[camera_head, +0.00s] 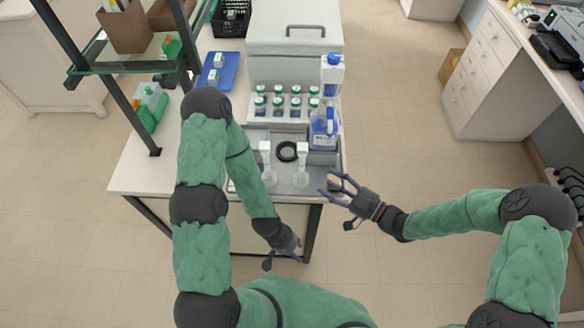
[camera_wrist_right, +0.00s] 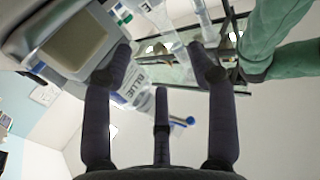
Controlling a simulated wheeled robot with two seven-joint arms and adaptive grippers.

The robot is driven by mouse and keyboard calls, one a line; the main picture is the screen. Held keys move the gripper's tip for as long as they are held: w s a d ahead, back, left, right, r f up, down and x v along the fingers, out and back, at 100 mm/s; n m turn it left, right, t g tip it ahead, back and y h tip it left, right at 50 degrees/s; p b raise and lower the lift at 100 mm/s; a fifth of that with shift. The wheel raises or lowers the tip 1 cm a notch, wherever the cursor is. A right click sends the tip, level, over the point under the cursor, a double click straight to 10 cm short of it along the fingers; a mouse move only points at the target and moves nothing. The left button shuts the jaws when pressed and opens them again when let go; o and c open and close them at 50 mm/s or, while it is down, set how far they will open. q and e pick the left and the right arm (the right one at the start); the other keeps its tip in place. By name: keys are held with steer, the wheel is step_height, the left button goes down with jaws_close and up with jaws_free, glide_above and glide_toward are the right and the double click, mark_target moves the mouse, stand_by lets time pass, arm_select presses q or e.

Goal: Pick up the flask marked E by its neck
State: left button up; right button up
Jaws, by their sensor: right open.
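Two clear flasks with white neck tags stand on the grey tray (camera_head: 283,184) at the bench's front: a left flask (camera_head: 268,176) and a right flask (camera_head: 301,179). Their markings are too small to read, so I cannot tell which is E. My right gripper (camera_head: 331,184) is open and empty, just right of the right flask and off the bench's right edge, apart from it. Its spread fingers also show in the right wrist view (camera_wrist_right: 165,66). My left gripper (camera_head: 286,254) hangs low in front of the bench; its finger opening is unclear.
A black ring (camera_head: 287,151) lies between the flasks. A blue-labelled bottle (camera_head: 323,133) stands behind the right flask; a bottle reading "BLUE" shows in the wrist view (camera_wrist_right: 138,84). Several green-capped jars (camera_head: 277,101) stand farther back. The floor right of the bench is clear.

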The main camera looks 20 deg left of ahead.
mark_target(302, 166)
steer(key=x, duration=0.5)
steer(key=shift+s+r+b+x, duration=0.1)
steer(key=shift+r+b+x, duration=0.15)
steer(key=shift+x, duration=1.05)
steer(key=shift+s+r+b+x, duration=0.15)
steer(key=shift+b+x, duration=0.15)
steer(key=shift+x, duration=1.05)
jaws_close()
